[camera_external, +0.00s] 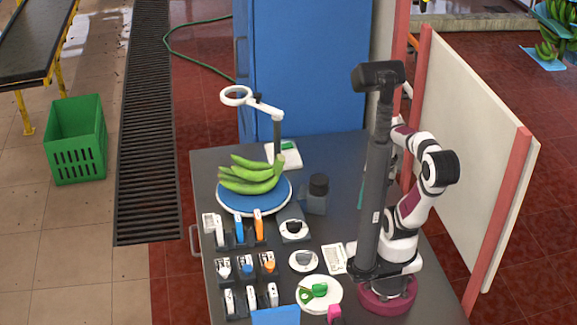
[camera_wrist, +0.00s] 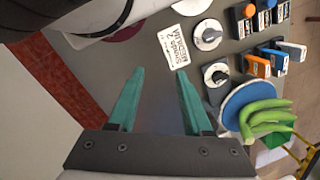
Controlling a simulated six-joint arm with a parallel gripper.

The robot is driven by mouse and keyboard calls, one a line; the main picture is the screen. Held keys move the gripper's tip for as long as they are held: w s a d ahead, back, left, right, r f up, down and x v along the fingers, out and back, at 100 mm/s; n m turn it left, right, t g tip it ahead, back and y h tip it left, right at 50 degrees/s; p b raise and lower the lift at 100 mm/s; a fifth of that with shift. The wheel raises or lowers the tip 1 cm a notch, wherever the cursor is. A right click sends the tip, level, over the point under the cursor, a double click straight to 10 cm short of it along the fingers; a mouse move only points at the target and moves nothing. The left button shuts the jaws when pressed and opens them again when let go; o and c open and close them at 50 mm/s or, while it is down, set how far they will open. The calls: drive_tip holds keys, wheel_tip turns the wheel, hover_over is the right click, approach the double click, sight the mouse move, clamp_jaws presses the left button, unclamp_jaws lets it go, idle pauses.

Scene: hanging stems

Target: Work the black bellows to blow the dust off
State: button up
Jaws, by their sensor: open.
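My gripper (camera_wrist: 158,78) is open and empty, its two teal fingers spread over bare grey table in the wrist view. In the external view it is mostly hidden behind my arm, with one teal finger (camera_external: 361,191) showing. A small dark, round-topped object (camera_external: 318,185) stands on the table right of the bananas; it may be the black bellows, but I cannot tell for sure. No dust can be made out.
Green bananas (camera_external: 250,176) lie on a blue round plate (camera_external: 226,200). A white ring magnifier (camera_external: 236,96) stands behind. Several small holders fill the table's left front. A label card (camera_external: 334,258) lies near my base. A pale panel (camera_external: 465,130) bounds the right side.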

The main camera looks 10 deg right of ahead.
clamp_jaws()
idle(1.7)
